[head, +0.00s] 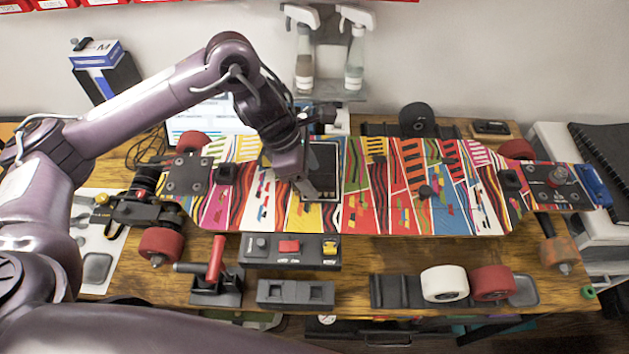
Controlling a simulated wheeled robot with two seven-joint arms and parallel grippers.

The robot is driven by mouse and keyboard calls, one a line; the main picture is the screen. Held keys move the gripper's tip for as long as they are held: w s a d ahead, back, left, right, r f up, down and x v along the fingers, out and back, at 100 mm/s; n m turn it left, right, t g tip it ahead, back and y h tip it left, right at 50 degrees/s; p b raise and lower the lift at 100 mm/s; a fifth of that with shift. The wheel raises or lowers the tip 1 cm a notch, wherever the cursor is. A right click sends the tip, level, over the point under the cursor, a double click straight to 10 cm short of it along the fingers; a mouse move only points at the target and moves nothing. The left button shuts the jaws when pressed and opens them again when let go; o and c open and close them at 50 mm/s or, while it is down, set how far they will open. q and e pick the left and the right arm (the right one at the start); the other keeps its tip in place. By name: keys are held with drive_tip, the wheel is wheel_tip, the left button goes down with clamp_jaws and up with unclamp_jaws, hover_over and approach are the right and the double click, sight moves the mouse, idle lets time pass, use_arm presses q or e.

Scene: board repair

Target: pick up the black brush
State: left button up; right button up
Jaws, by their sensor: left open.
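My left gripper (308,190) is over the left-middle part of the colourful skateboard deck (400,200). It points down at a dark square pad or tray (325,160) on the deck. It is open, and I see nothing held in it. I cannot clearly pick out the black brush; the gripper and forearm hide part of the dark square. My right gripper is not in view.
Two spray bottles (355,52) stand behind the deck. A red-handled tool (216,258), a grey switch block (290,250) and white and red wheels (444,284) are in front. A black wheel (417,119) lies behind. The wooden table (365,252) is crowded.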

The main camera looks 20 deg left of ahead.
use_arm(q)
drive_tip(key=shift+x, duration=1.15)
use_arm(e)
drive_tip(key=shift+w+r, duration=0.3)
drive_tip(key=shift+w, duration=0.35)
use_arm(q)
drive_tip(key=shift+w, duration=0.1)
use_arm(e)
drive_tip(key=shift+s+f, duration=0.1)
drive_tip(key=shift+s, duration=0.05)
use_arm(q)
drive_tip(key=shift+f, duration=0.2)
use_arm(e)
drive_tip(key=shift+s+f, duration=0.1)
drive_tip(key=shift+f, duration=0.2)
use_arm(q)
drive_tip(key=c, duration=1.1)
drive_tip(key=shift+o, duration=0.2)
drive_tip(key=shift+r, duration=0.1)
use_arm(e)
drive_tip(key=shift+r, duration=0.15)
